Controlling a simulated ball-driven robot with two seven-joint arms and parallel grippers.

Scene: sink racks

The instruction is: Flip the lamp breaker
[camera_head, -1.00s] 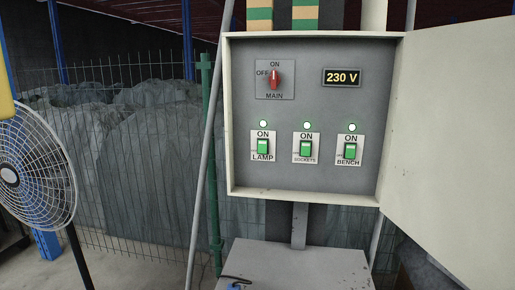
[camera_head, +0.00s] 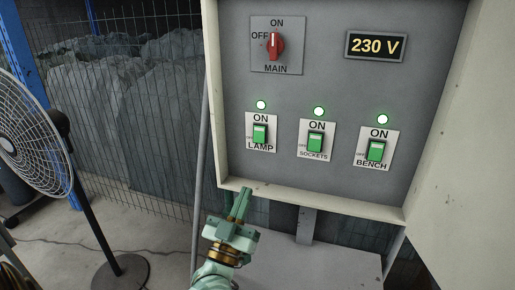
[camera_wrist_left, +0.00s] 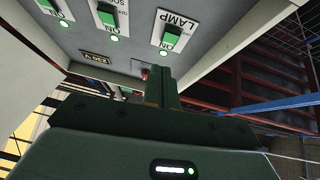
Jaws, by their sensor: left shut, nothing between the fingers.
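The lamp breaker (camera_head: 260,133) is a green rocker on a white plate marked ON and LAMP, at the left of the row in the open panel box. The small light above it glows green. My left gripper (camera_head: 242,192) is shut and empty, its fingertips just below the lamp breaker, in front of the box's lower edge and apart from the breaker. In the left wrist view the lamp breaker (camera_wrist_left: 171,36) shows upside down above the shut fingers (camera_wrist_left: 165,78). My right gripper is not in view.
The sockets breaker (camera_head: 316,141) and bench breaker (camera_head: 376,151) sit to the right, both with lit green lights. Above are the red main switch (camera_head: 274,45) and the 230 V display (camera_head: 375,46). The open door (camera_head: 455,150) bounds the right. A fan (camera_head: 32,140) stands at left.

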